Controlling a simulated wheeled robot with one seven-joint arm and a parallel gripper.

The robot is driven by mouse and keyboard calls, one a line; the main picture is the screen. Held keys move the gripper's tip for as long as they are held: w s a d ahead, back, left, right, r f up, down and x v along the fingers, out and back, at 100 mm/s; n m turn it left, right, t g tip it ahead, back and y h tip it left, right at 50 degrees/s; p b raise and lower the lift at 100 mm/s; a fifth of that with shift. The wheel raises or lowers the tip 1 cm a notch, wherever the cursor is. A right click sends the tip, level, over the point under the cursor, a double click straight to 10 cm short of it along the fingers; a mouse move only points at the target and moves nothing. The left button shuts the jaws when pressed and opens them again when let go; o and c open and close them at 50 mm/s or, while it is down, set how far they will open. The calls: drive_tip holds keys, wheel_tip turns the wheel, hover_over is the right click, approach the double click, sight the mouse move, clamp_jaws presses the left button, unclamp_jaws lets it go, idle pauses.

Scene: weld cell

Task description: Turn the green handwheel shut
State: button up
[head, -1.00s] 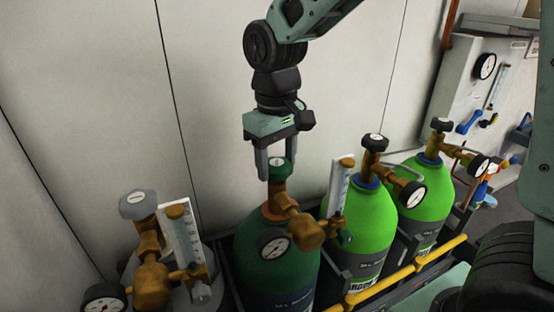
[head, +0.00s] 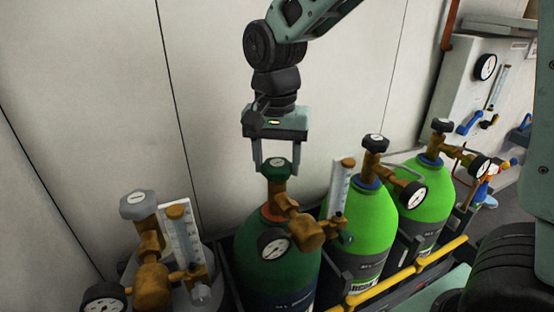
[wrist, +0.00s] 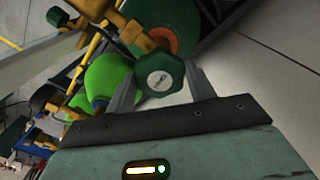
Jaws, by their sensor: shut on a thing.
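The green handwheel (head: 277,168) sits on top of the brass valve of the dark green cylinder (head: 258,262). My gripper (head: 277,168) comes straight down from above, with one finger on each side of the wheel. In the wrist view the green handwheel (wrist: 159,74) shows its pale round cap between the two fingers of my gripper (wrist: 160,82). The jaws are shut on the wheel's rim. The far side of the wheel and the exact contact are partly hidden.
A gauge (head: 273,244) and brass regulator (head: 303,231) stick out in front of the valve. A grey-knobbed cylinder valve (head: 138,205) stands at left. Bright green cylinders (head: 362,225) stand close at right, behind a yellow rail (head: 408,272). The wall is close behind.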

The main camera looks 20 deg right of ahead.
sight(276, 162)
drive_tip(key=shift+m, duration=1.1)
drive_tip(key=shift+r, duration=0.1)
drive_tip(key=o, duration=1)
wheel_tip(276, 162, up, 12)
drive_tip(key=b, duration=0.3)
drive_tip(key=shift+b, duration=0.3)
